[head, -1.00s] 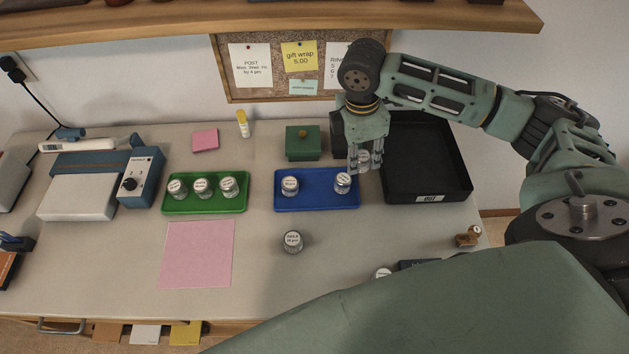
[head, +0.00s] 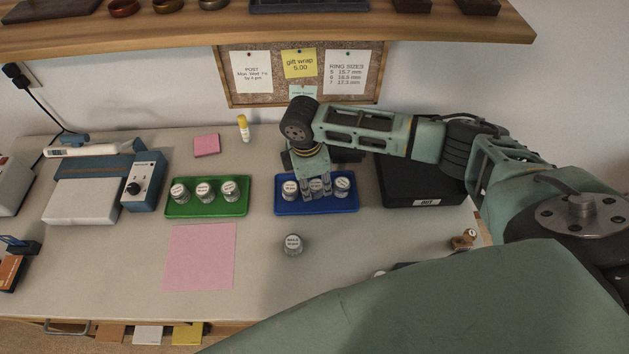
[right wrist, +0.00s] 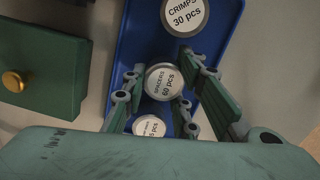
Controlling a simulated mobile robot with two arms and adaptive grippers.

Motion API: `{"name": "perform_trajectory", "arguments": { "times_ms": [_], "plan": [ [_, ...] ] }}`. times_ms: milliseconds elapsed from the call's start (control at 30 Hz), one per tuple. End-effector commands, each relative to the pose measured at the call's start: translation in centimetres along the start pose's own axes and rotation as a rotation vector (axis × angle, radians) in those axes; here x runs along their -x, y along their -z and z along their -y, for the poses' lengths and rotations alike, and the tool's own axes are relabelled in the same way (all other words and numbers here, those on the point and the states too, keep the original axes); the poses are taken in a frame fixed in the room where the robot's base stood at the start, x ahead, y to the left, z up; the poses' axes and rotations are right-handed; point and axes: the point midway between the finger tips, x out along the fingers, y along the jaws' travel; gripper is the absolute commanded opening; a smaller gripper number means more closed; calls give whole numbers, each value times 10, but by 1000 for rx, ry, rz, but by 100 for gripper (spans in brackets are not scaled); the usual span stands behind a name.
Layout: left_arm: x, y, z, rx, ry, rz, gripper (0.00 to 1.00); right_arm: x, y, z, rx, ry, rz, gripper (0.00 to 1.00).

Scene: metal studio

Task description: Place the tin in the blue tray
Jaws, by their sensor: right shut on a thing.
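The blue tray (head: 317,209) lies on the table in the head view. My right gripper (head: 316,191) is above its middle, shut on a tin (head: 316,186). In the right wrist view this held tin (right wrist: 165,82) has a white lid reading "SPACERS 60 pcs". It is between two other tins, a left one (head: 290,190) and a right one (head: 342,185). One of these reads "CRIMPS 30 pcs" (right wrist: 184,14) in the wrist view. I cannot tell whether the held tin touches the tray floor. My left gripper is not in view.
A green tray (head: 207,210) with three tins stands left of the blue one. A single tin (head: 292,244) stands on the table in front. A black tray marked OUT (head: 427,203) is at right. A green box (right wrist: 40,70) is beside the blue tray. A pink sheet (head: 200,257) lies front left.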

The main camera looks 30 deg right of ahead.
Motion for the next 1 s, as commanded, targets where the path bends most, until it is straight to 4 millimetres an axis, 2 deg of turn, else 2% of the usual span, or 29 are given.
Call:
{"name": "perform_trajectory", "arguments": {
  "times_ms": [267,300,500,833,1000],
  "plan": [
    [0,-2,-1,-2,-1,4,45,-2,0,0,0,0,-1,0],
    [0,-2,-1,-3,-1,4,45,-2,0,0,0,-1,-1,29],
    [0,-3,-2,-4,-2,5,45,-2,0,0,0,-1,-1,45],
    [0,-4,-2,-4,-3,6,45,1,0,0,0,-1,-1,45],
    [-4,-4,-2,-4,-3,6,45,21,1,-2,1,-5,-4,45]
  ]
}}
